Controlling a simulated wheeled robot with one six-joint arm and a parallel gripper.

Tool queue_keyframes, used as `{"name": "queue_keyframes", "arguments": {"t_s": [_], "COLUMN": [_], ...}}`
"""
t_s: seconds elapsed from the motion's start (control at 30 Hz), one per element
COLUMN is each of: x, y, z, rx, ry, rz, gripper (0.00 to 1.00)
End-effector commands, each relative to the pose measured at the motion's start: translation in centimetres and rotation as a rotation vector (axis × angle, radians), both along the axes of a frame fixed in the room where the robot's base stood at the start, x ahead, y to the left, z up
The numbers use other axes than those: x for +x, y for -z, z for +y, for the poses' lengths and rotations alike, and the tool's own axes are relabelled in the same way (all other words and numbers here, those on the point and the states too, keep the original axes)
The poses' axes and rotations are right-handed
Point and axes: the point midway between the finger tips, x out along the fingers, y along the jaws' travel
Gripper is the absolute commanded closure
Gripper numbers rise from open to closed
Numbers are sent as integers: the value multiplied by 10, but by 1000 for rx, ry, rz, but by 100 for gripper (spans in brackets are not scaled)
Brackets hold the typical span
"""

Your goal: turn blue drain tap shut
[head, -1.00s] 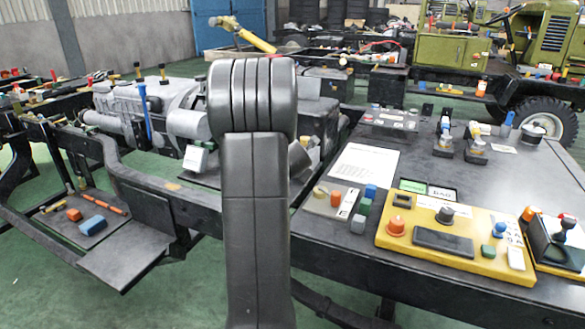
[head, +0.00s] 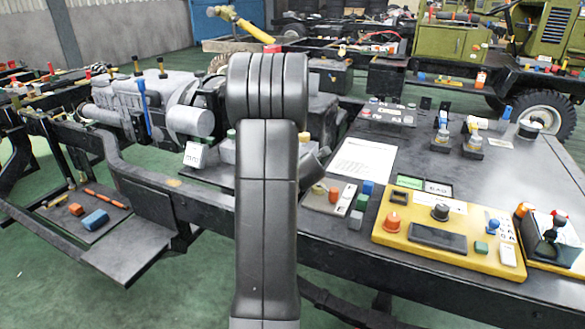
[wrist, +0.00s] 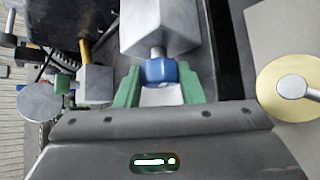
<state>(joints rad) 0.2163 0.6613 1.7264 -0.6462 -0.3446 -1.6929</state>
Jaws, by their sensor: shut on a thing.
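In the wrist view, the blue tap (wrist: 159,72) sits at the end of a short metal stem under a pale grey block (wrist: 160,25). My gripper (wrist: 160,84) is shut on the blue tap, with one green finger on each side of it. A pale surface shows between the fingers below the tap. In the head view my dark arm link stands in the middle of the picture and hides my gripper; I cannot make out the held tap there.
In the wrist view a cream disc (wrist: 291,92) lies close on the right, and a grey disc (wrist: 40,103) and small block (wrist: 95,83) on the left. In the head view a bench with a yellow control panel (head: 385,258) fills the right; the grey engine (head: 120,100) is left.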

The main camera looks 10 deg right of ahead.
Motion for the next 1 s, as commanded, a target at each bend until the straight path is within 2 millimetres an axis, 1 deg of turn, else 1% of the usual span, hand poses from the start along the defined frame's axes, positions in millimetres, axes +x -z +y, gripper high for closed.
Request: {"name": "queue_keyframes", "arguments": {"t_s": [0.47,0.5,0.57,0.6,1.0], "x": [-1,-1,-1,-1,-1], "y": [1,1,1,1,3], "z": [0,0,0,0,-1], "rx": [12,12,12,12,4], "ry": [1,1,2,1,2], "rz": [-6,-6,-6,-6,1], "gripper": [88,59,47,43,43]}}
